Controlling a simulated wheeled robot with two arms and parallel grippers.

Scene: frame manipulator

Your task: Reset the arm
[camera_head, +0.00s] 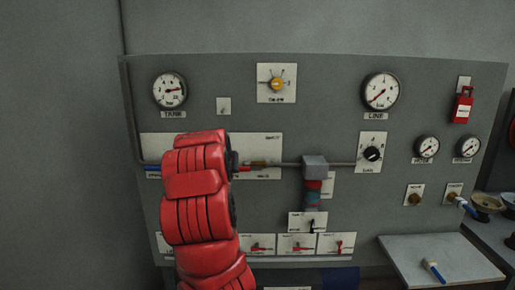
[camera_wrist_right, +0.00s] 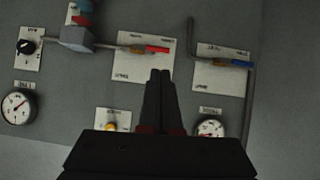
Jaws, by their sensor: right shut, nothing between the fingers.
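My right arm, red, rises from the bottom of the head view in front of the grey instrument panel (camera_head: 345,110). Its red links hide part of the panel, and the gripper is mostly hidden behind them. In the right wrist view my right gripper (camera_wrist_right: 160,76) is shut and empty, its black fingers together. The tips overlap the lower edge of a white plate with a red-handled valve (camera_wrist_right: 157,49). A blue-handled valve (camera_wrist_right: 243,63) is on the plate to the right. I cannot tell whether the fingers touch the panel. My left gripper is not in view.
The panel carries a tank gauge (camera_head: 170,90), a line gauge (camera_head: 380,91), a yellow knob (camera_head: 277,84), a black knob (camera_head: 373,154) and a red lockout tag (camera_head: 462,108). Small red levers (camera_head: 297,247) line its lower edge. A grey shelf (camera_head: 430,250) projects at the lower right.

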